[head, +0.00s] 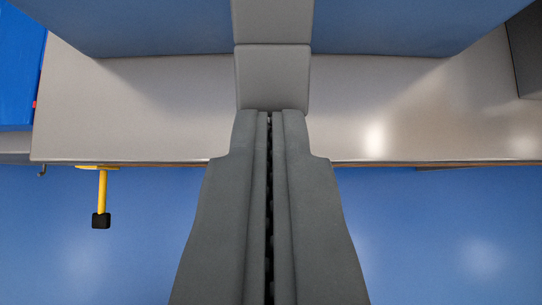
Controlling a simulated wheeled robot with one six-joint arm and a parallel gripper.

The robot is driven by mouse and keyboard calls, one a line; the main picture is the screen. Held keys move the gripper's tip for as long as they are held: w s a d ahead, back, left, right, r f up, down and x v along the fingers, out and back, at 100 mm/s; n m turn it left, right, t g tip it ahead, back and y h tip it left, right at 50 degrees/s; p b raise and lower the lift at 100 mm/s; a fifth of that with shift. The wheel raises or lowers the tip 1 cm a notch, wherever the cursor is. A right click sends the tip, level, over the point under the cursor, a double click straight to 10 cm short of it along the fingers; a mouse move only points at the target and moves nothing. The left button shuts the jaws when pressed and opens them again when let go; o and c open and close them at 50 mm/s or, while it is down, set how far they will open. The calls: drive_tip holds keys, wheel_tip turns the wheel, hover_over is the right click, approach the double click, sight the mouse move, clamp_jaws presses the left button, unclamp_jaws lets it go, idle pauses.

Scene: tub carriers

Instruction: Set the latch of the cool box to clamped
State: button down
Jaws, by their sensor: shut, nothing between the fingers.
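The cool box (160,28) is a wide blue body at the top of the head view, standing on a grey table; only its lower part shows. A grey latch (272,75) runs down the middle of its near side, with a seam between an upper and a lower piece. Its upper end is cut off, so I cannot tell its setting. My gripper (270,113) is shut and empty, pointing at the latch. Its fingertips meet or overlap the latch's lower end in the picture; I cannot tell whether they touch.
The grey table top (130,110) is clear on both sides of the latch. A bright blue object (18,75) is at the left edge, a dark grey block (526,50) at the right. A yellow lever (102,190) with a black end sticks out below the table's near edge, over blue floor.

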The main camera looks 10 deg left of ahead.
drive_tip(key=shift+s+f+x, duration=0.15)
drive_tip(key=shift+x, duration=1.2)
drive_tip(key=shift+s+f+x, duration=0.15)
drive_tip(key=shift+x, duration=1.15)
drive_tip(key=shift+w, duration=0.15)
